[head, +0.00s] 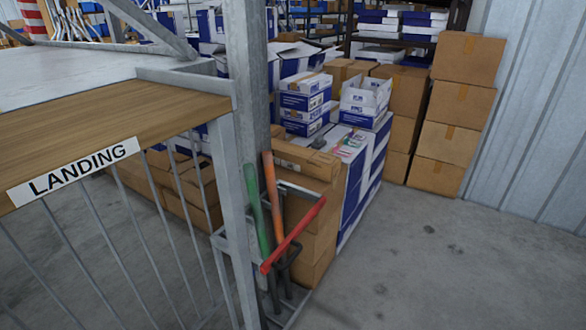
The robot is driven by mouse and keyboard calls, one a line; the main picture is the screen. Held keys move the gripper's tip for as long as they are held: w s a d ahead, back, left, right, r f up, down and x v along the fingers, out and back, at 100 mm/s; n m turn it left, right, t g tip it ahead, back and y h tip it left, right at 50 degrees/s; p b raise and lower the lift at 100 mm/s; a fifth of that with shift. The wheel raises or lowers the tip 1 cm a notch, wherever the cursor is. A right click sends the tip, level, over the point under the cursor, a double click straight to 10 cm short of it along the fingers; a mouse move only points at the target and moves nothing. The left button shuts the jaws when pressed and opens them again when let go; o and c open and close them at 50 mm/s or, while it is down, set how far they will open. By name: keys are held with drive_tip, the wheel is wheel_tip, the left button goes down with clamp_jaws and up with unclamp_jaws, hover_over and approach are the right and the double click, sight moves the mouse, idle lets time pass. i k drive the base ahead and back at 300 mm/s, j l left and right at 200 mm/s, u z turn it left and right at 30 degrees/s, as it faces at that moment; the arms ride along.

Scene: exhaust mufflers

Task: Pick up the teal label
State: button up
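I cannot make out a teal label in the head view. The only large label is a white sign with black letters reading "LANDING" (74,171) on the edge of a wooden platform at the left. A small multicoloured patch (350,146) shows on top of a white and blue box, too small to read. My gripper is not in view.
A grey metal post (247,80) and railing stand at the left. A rack beside the post holds green (256,213), orange (273,200) and red (293,236) handles. Cardboard boxes (468,57) are stacked against the corrugated wall. The concrete floor (440,270) at the right is clear.

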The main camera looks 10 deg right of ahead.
sight(354, 144)
drive_tip(key=i+l+z, duration=0.1)
drive_tip(key=i+z, duration=0.25)
drive_tip(key=i, duration=1.55)
